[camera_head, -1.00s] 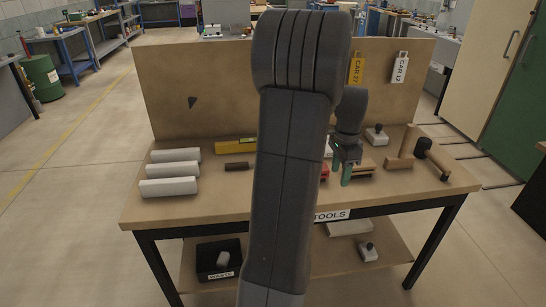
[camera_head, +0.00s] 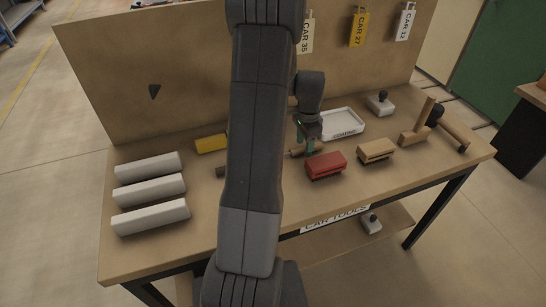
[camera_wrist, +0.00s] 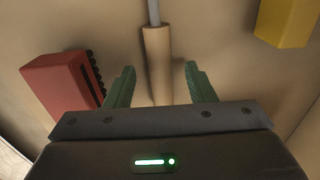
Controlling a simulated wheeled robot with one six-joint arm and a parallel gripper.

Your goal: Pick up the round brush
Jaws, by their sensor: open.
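The round brush seems to be the tool with a tan wooden handle (camera_head: 297,153) lying on the table. A dark brown end (camera_head: 221,170) shows left of my arm, which hides the stretch between. In the wrist view, the tan handle (camera_wrist: 157,46) has a thin grey rod running up out of frame. My gripper (camera_head: 305,141) is open at the handle, its green fingers apart. In the wrist view, my gripper (camera_wrist: 160,67) has one finger on each side of the handle's line, with gaps. I cannot tell its exact height above the table.
A red block brush (camera_head: 326,166) lies close in front of my gripper, a tan one (camera_head: 376,152) to its right. A yellow block (camera_head: 210,144) lies behind the brush. A white tray (camera_head: 343,124) stands behind. White blocks (camera_head: 150,190) lie left. A board (camera_head: 130,60) backs the table.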

